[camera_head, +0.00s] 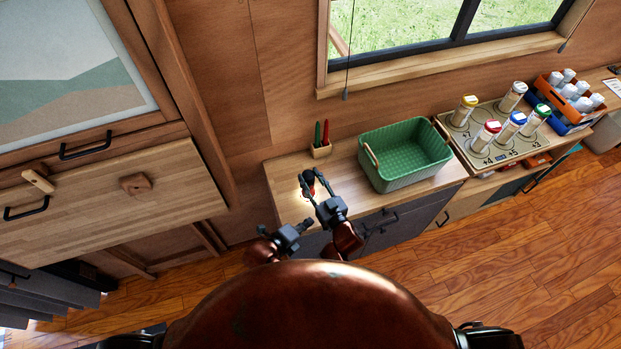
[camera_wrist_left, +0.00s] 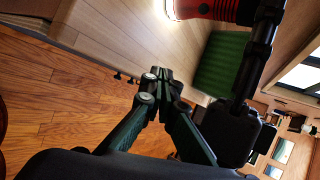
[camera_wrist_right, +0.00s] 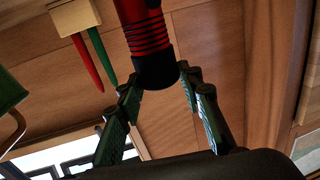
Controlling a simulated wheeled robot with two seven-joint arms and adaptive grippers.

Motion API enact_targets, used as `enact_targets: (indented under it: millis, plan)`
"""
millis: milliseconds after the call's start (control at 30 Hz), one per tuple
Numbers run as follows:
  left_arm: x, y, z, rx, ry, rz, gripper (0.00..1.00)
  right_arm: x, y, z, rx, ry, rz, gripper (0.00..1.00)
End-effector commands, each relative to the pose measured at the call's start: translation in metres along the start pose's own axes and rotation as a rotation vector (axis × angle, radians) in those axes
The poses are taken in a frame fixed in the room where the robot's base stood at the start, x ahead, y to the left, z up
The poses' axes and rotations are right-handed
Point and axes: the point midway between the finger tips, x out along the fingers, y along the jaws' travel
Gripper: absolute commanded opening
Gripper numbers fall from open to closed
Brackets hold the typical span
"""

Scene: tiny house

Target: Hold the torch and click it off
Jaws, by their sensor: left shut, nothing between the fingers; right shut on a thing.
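The torch (camera_head: 309,189) is red and black. My right gripper (camera_head: 314,177) is shut on it above the left end of the wooden counter. A bright glow lies on the counter by the torch's front end, so it is lit. In the right wrist view, the torch's ribbed red body (camera_wrist_right: 147,35) and black end show between the fingers. My left gripper (camera_head: 308,223) is shut and empty, just below and apart from the torch. In the left wrist view, its fingertips (camera_wrist_left: 159,82) are together, and the torch (camera_wrist_left: 210,8) shows at the top edge.
A green basket (camera_head: 408,158) stands on the counter (camera_head: 345,158) to the right of the torch. A small holder (camera_head: 320,149) with red and green pens stands behind it. A board with several coloured-lid jars (camera_head: 464,112) and a bottle crate (camera_head: 572,95) are farther right.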

Motion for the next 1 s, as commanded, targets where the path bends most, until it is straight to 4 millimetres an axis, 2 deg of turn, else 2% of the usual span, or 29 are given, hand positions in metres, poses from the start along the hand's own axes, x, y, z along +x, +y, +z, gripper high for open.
enact_targets:
  millis: [200, 367, 567, 1000]
  plan:
    - [-0.016, 0.011, 0.025, 0.17, -0.057, 0.17, 0.0, 0.0, 0.0, 0.0, 0.0, 0.0, 0.0, 0.06]
    - [-0.019, 0.013, 0.033, 0.204, -0.072, 0.213, 0.0, 0.0, 0.0, 0.0, 0.0, 0.0, 0.0, 0.06]
    - [-0.005, 0.004, 0.042, 0.205, -0.073, 0.215, 0.0, 0.0, 0.0, 0.0, 0.0, 0.0, 0.0, 0.06]
    - [0.038, -0.02, 0.067, 0.207, -0.071, 0.215, 0.0, 0.0, 0.0, 0.0, 0.0, 0.0, 0.0, 0.06]
